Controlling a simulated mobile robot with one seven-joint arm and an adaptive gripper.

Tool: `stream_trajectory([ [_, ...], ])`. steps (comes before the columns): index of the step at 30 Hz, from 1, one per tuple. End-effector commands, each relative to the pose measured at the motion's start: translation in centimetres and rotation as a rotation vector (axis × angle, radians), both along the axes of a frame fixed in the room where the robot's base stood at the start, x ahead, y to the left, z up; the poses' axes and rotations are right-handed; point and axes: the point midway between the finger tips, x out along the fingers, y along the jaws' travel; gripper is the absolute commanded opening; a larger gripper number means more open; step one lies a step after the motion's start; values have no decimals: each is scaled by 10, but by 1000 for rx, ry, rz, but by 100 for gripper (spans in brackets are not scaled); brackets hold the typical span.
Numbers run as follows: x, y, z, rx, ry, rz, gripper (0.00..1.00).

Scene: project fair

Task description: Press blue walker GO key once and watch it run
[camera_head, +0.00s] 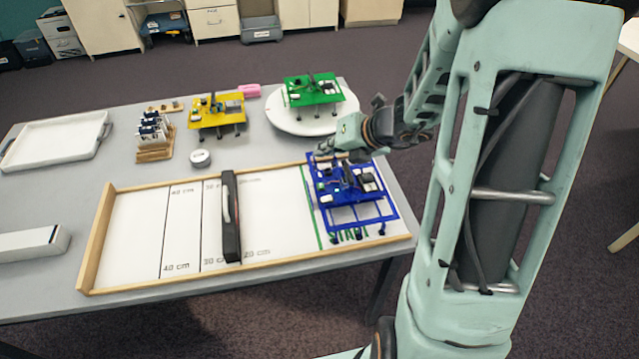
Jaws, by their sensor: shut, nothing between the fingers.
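The blue walker (350,213) stands at the right end of a white, wood-edged track (270,216), by the green lines. It has a flat blue deck with dark and white parts on top and thin legs below. My gripper (342,150) is shut and empty at the far edge of the blue walker's deck. I cannot tell whether it touches the walker. The GO key is too small to make out, and my gripper partly hides the deck's far side.
A yellow walker (216,112) and a green walker (313,90) on a round white plate (284,123) stand behind. A white tray (50,158) is at the left.

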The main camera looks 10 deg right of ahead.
Motion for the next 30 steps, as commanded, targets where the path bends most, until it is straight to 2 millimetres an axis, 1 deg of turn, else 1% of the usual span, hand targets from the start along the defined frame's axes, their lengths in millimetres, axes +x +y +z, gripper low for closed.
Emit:
stream_trajectory([
  [6,0,0,-1,-2,-1,2,0],
  [11,0,0,-8,-3,-1,3,0],
  [17,0,0,-27,-3,-1,3,0],
  [30,0,0,-80,-3,-1,3,0],
])
